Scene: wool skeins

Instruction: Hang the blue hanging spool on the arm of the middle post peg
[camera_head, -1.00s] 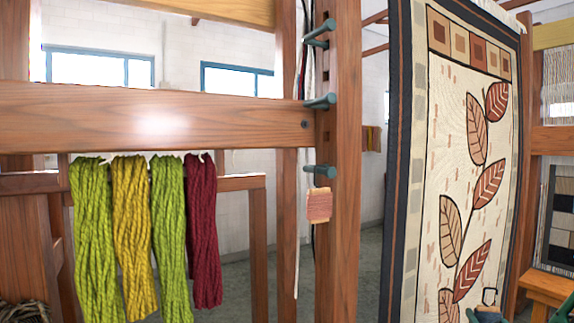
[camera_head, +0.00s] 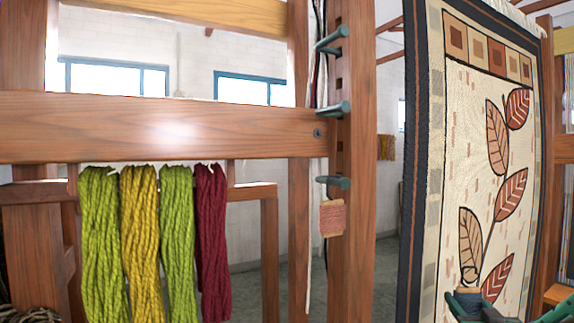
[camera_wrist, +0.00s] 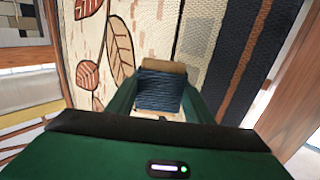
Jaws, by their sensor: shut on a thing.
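The dark blue spool (camera_wrist: 160,92) with tan ends sits between the two green fingers of my gripper (camera_wrist: 160,106) in the wrist view. In the head view my gripper (camera_head: 474,303) is at the bottom right, before the rug, with the spool upright and a thin wire loop (camera_head: 469,272) above it. The wooden post carries three teal pegs in a column. The middle peg (camera_head: 332,109) is bare and points left. It is well above and left of my gripper.
The upper peg (camera_head: 332,38) is bare. A pink spool (camera_head: 332,218) hangs from the lower peg (camera_head: 333,182). Several wool skeins (camera_head: 155,240) hang from the beam (camera_head: 160,128) at left. The leaf-pattern rug (camera_head: 480,140) stands right of the post (camera_head: 353,240), with a gap between them.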

